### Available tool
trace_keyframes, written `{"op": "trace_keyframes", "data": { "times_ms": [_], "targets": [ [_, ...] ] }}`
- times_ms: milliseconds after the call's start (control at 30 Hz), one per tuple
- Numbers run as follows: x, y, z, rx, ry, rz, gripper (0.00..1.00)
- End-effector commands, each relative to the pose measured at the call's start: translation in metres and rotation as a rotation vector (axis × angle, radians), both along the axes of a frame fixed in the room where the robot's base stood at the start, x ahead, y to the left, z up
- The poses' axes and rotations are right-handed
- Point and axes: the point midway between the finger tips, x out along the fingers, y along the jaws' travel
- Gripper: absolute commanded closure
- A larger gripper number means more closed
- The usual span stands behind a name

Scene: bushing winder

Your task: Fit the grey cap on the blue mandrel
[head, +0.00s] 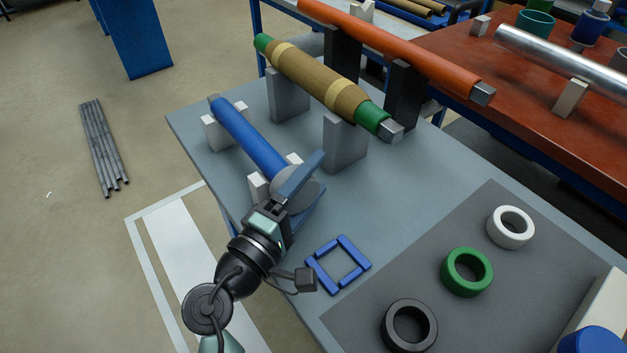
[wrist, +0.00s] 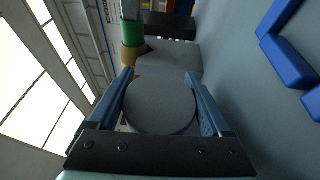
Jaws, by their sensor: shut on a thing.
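The grey cap (head: 308,192) is a round disc between the two blue-grey fingers of my gripper (head: 299,197), which is shut on it. The cap also shows in the wrist view (wrist: 160,106), its flat face towards the camera and a finger on each side. The blue mandrel (head: 247,136) lies on low white supports along the left part of the grey table. The cap is at the mandrel's near end, roughly in line with it. Whether it touches or sits over that end cannot be told. The mandrel is hidden behind the cap in the wrist view.
A blue square frame (head: 338,265) lies right of my gripper. Black (head: 388,326), green (head: 447,275) and white (head: 493,232) rings lie on a dark mat (head: 480,215). Behind the mandrel, a brown roll with green ends (head: 312,79) rests on grey blocks (head: 345,145).

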Motion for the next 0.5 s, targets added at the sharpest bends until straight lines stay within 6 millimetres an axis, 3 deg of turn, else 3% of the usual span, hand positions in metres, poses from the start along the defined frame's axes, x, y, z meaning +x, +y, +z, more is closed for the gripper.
{"op": "trace_keyframes", "data": {
  "times_ms": [500],
  "targets": [
    [0.0078,0.0054,0.0003,0.0,0.0,-0.001,0.84]
  ]
}}
